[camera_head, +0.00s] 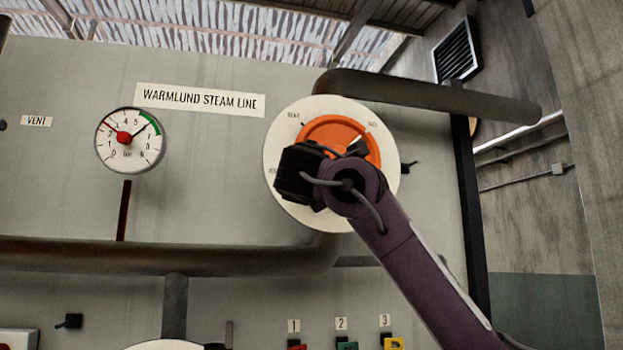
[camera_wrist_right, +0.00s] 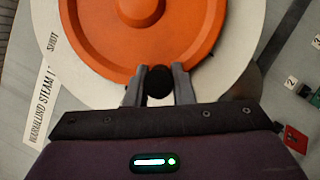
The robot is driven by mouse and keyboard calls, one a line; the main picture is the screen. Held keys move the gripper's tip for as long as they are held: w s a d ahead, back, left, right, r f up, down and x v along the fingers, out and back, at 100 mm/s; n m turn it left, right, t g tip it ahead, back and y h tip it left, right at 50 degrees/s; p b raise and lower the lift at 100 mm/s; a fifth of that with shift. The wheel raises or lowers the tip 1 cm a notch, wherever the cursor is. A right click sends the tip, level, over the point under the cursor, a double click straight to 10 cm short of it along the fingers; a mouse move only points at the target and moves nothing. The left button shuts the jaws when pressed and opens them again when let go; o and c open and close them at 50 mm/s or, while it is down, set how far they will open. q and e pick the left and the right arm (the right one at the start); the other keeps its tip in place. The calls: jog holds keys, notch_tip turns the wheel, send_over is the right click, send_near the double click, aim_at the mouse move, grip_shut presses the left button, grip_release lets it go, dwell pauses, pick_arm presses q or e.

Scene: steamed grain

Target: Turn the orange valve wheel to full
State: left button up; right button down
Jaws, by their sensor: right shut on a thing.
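The orange valve wheel (camera_head: 325,130) sits on a round white dial plate (camera_head: 282,203) on the grey panel. My right gripper covers the wheel's lower left part in the head view. In the right wrist view the wheel (camera_wrist_right: 190,40) fills the top, and my right gripper (camera_wrist_right: 157,86) is shut on a black round knob (camera_wrist_right: 158,80) at its rim. The plate's label SHUT is readable there; small labels at the plate's upper left and upper right are hard to read in the head view. My left gripper is not in view.
A pressure gauge (camera_head: 130,155) with a red hub and green band is left of the wheel. A thick dark pipe (camera_head: 430,92) runs above right, another (camera_head: 150,257) below. Numbered coloured parts, including a yellow one (camera_head: 394,343), line the bottom.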

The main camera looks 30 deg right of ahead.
jog(key=shift+d+f, duration=0.1)
jog(key=shift+d, duration=0.05)
jog(key=c, duration=1.5)
grip_release()
jog(key=shift+o, duration=1.2)
jog(key=shift+d, duration=0.35)
jog(key=shift+s+a+f, duration=0.1)
jog(key=shift+s+a, duration=0.1)
jog(key=shift+a, duration=0.25)
jog(key=b+v, duration=0.4)
jog(key=v, duration=0.3)
jog(key=shift+d, duration=0.2)
jog(key=shift+a, duration=0.1)
